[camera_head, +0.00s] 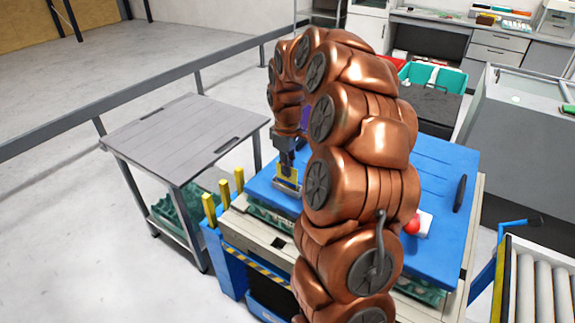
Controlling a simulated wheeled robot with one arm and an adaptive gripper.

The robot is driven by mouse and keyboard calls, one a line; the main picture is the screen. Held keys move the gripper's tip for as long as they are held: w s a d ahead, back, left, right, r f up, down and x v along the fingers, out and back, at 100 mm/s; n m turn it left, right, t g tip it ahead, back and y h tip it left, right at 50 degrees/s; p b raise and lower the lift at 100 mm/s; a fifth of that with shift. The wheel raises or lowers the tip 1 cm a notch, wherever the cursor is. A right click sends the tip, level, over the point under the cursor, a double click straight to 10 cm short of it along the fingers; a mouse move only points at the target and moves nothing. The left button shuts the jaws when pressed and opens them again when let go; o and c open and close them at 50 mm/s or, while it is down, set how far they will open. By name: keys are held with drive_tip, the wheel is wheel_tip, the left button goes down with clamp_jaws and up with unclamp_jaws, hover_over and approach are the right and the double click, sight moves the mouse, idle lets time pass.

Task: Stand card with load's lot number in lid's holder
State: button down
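The blue lid (432,160) lies over the green egg trays (262,215) of the load, largely hidden behind my copper arm. A small grey holder (287,189) sits near the lid's left corner. A yellow card (288,177) stands about upright at the holder, between my fingertips. My gripper (287,166) points down there and appears shut on the card's upper part. I cannot tell whether the card's lower edge is inside the holder or just above it. The lot number is too small to read.
Several yellow posts (224,194) rise at the load's left front corner. A black handle (460,193) stands on the lid, and a red object (412,223) lies right of my arm. A grey table (185,135) is left; a roller conveyor (537,290) is right.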

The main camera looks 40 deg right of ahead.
drive_tip(key=shift+f, duration=0.55)
drive_tip(key=c, duration=1.2)
unclamp_jaws()
drive_tip(key=shift+c, duration=0.2)
drive_tip(key=shift+r, duration=0.1)
wheel_tip(320, 180, up, 12)
